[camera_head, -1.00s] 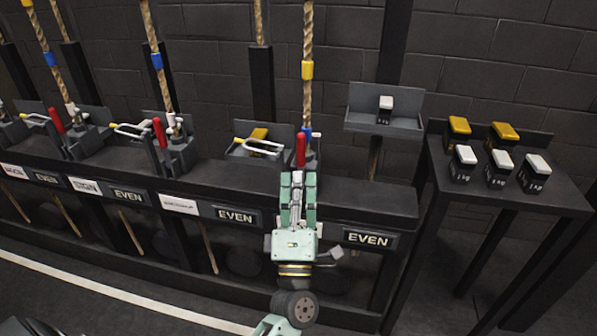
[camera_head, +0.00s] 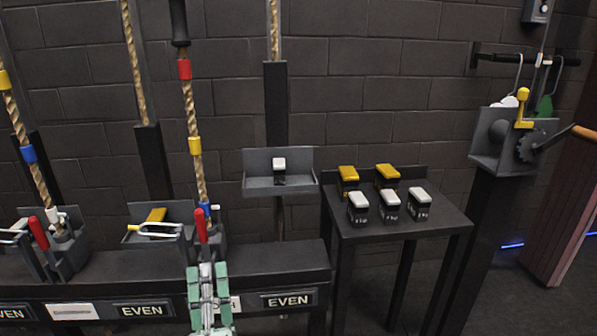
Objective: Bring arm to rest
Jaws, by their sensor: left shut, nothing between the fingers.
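My left gripper (camera_head: 207,272), with pale green fingers, is low in the head view, left of centre. It points up the picture, shut and empty. Its tips show just below a red-handled lever (camera_head: 200,226) on the black bench; I cannot tell the exact gap in depth. The lever stands upright beside a rope with yellow, red and blue bands (camera_head: 190,120). Only the gripper's front part shows; the rest of the arm is below the picture. My right gripper is not in view.
The black bench (camera_head: 270,262) carries "EVEN" plates (camera_head: 288,300) and another red lever (camera_head: 38,233). A wall shelf (camera_head: 300,183) holds a white-topped block (camera_head: 279,170). A side table (camera_head: 400,222) holds several yellow- and white-topped blocks. A crank stand (camera_head: 490,160) is at right.

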